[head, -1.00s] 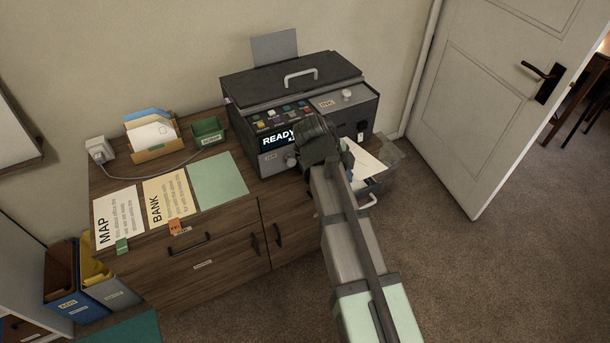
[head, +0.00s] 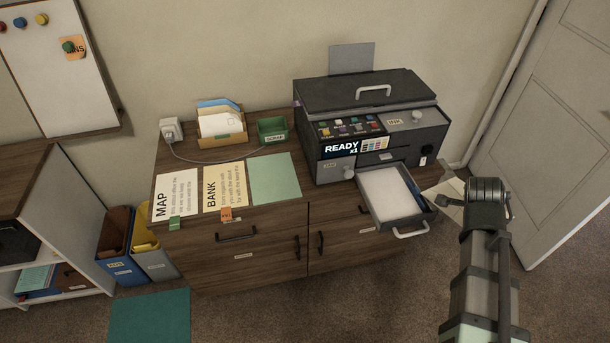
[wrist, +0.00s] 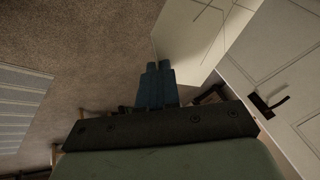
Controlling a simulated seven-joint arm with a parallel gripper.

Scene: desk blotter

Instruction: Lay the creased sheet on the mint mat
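The creased sheet (head: 451,192) is pale cream and hangs beside my gripper (head: 484,196), in front of the printer's right side in the head view. In the wrist view the sheet (wrist: 205,35) shows thin crease lines and meets the fingertips (wrist: 160,68), which are close together with its edge between them. My gripper hides part of the sheet in the head view. The mint mat (head: 275,178) lies flat and bare on the wooden cabinet top, left of the printer and well to the left of my gripper.
The printer (head: 365,95) stands on the cabinet, its paper tray (head: 425,217) pulled out between mat and gripper. The BANK sheet (head: 224,190) and MAP sheet (head: 176,196) lie left of the mat. A green bin (head: 272,131) stands behind it. A door (head: 570,130) is at right.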

